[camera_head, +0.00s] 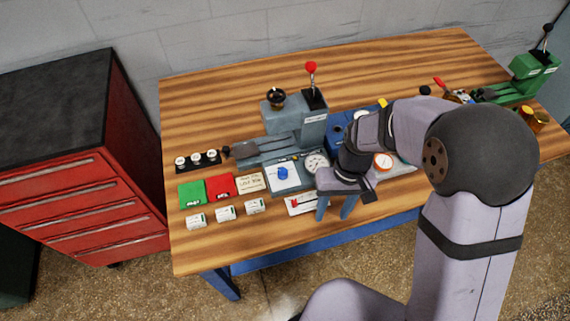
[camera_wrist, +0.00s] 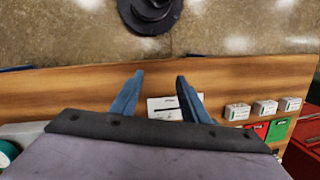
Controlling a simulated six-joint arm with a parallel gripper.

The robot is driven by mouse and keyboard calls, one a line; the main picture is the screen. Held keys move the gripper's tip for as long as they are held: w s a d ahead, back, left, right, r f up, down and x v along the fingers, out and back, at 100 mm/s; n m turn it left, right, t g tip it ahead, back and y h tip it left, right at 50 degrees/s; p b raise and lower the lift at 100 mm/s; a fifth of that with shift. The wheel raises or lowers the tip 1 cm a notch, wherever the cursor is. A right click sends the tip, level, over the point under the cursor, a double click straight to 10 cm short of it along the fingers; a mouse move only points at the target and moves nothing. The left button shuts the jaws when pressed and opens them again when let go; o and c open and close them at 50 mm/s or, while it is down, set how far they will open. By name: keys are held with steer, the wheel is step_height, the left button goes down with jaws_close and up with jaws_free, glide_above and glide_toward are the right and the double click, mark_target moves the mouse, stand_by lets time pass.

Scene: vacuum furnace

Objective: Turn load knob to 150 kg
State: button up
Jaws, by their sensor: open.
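A blue knob (camera_head: 283,173) sits on a white dial plate on the grey machine (camera_head: 280,146); its markings are too small to read. A dark round knob (camera_head: 276,97) with a brass-coloured centre is on top of the same machine. No legible label shows which one is the load knob. My gripper (camera_head: 335,210) is open and empty, with its blue fingers pointing down near the table's front edge, right of and in front of the blue knob. The wrist view shows both fingers (camera_wrist: 158,80) apart with nothing between the tips; neither knob shows there.
A round gauge (camera_head: 316,163) is right of the blue knob. A white card with a red mark (camera_head: 301,204) lies beside my fingers. Green (camera_head: 191,193) and red (camera_head: 220,185) blocks and several white boxes stand left. A red-tipped lever (camera_head: 311,68) rises behind.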

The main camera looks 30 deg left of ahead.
mark_target(283, 171)
steer(key=a, duration=0.1)
steer(key=w+a+n, duration=0.1)
steer(key=a, duration=0.1)
steer(key=w+a+n+y, duration=0.1)
steer(key=a, duration=0.1)
steer(key=shift+w+r, duration=0.25)
steer(key=w+a+r+n, duration=0.1)
steer(key=w+a+r+n+y, duration=0.1)
steer(key=a, duration=0.1)
steer(key=w+a+r+n, duration=0.1)
steer(key=w+a, duration=0.1)
steer(key=shift+a+r+y, duration=0.2)
steer(key=shift+y, duration=0.1)
steer(key=shift+a+r+n+y, duration=0.25)
steer(key=shift+a+r+n, duration=0.4)
steer(key=shift+n, duration=1.25)
steer(key=shift+a+r+n+y, duration=0.2)
steer(key=shift+a+r+n, duration=0.4)
steer(key=shift+n, duration=1.3)
steer(key=shift+a+r+n+y, duration=0.25)
steer(key=shift+a+r+n, duration=0.35)
steer(key=shift+n, duration=1.3)
steer(key=shift+d, duration=0.1)
steer(key=shift+p+x, duration=1.3)
steer(key=shift+x, duration=2.3)
steer(key=shift+s, duration=0.1)
steer(key=shift+c, duration=0.5)
jaws_close()
